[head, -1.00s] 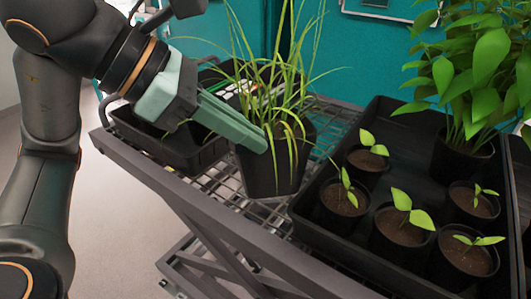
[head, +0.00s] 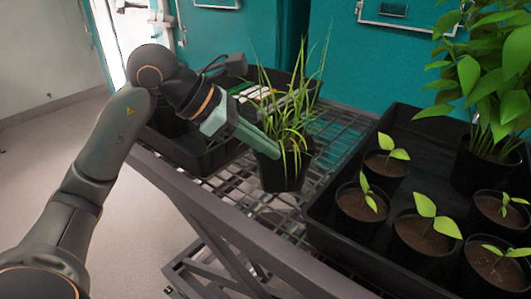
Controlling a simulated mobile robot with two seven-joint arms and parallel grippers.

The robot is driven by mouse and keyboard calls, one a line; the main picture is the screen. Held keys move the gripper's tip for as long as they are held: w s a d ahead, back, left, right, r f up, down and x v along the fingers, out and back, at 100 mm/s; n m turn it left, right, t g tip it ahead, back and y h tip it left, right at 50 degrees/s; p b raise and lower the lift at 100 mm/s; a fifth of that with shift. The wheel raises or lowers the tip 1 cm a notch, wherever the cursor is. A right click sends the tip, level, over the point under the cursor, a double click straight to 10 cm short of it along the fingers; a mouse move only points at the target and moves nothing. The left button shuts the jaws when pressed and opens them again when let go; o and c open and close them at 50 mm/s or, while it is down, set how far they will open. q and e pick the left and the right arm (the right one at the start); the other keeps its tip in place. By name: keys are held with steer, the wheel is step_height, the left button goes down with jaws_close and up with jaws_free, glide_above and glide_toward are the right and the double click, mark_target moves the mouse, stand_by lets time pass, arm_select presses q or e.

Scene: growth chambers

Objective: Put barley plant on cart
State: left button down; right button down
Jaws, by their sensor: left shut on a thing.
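The barley plant (head: 285,172) is a black pot with long thin grass-like leaves. My left gripper (head: 272,150) is shut on the pot at its rim, coming in from the left. The pot is upright over the wire-mesh top of the cart (head: 249,199), in the gap between two black trays. I cannot tell whether its base touches the mesh. My right gripper is not in view.
A black tray (head: 340,243) on the right holds several small seedling pots and a tall leafy plant (head: 487,150). Another black tray (head: 207,160) with labels and items stands at the left. Some mesh between the trays is bare. A teal wall (head: 400,60) is behind.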

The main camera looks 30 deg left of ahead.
arm_select(q)
steer(key=shift+f, duration=0.6)
steer(key=c, duration=1.5)
jaws_free()
steer(key=shift+f, duration=0.1)
steer(key=o, duration=0.5)
steer(key=shift+c, duration=0.2)
steer(key=v, duration=1.2)
steer(key=shift+b, duration=0.4)
